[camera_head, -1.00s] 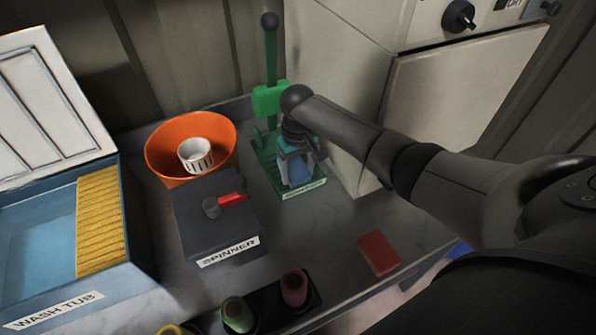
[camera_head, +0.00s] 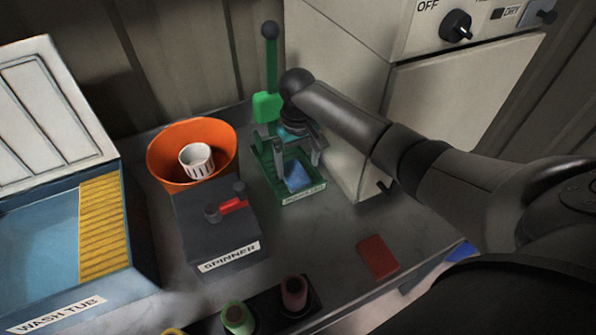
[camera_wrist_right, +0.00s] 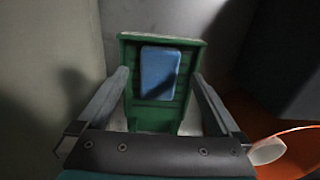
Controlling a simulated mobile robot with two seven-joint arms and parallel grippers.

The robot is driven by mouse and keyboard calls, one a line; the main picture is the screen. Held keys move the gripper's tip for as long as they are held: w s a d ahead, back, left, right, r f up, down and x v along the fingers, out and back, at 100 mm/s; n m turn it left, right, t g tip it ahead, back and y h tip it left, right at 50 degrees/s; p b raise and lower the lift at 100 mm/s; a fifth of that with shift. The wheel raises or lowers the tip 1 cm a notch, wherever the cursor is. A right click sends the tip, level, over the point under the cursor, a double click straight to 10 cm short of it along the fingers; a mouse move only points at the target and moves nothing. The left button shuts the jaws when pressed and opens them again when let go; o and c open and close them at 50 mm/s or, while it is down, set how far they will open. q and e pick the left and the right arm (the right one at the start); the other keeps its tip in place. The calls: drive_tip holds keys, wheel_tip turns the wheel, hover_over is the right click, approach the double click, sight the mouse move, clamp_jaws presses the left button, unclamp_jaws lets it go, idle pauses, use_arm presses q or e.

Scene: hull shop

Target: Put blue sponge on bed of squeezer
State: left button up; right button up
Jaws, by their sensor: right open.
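The blue sponge (camera_head: 298,178) lies on the green bed of the squeezer (camera_head: 310,190), near its labelled front edge. In the right wrist view the sponge (camera_wrist_right: 161,73) rests flat on the slatted green bed (camera_wrist_right: 188,85), with a shadow across it. My right gripper (camera_head: 297,163) is open above the bed, its fingers apart and clear of the sponge. In the right wrist view its fingers (camera_wrist_right: 160,95) stand wide on either side of the bed. The squeezer's green lever with a dark knob stands upright behind. My left gripper is not in view.
An orange bucket (camera_head: 222,145) with a white slotted cup (camera_head: 196,160) stands left of the squeezer. The dark spinner (camera_head: 215,235) is in front of it. A red block (camera_head: 377,257) lies at front right. Spools stand at the front, and a white cabinet (camera_head: 345,70) is close behind right.

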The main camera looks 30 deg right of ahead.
sight(298, 178)
wheel_tip(298, 178, up, 7)
drive_tip(key=shift+p, duration=0.3)
idle(0.4)
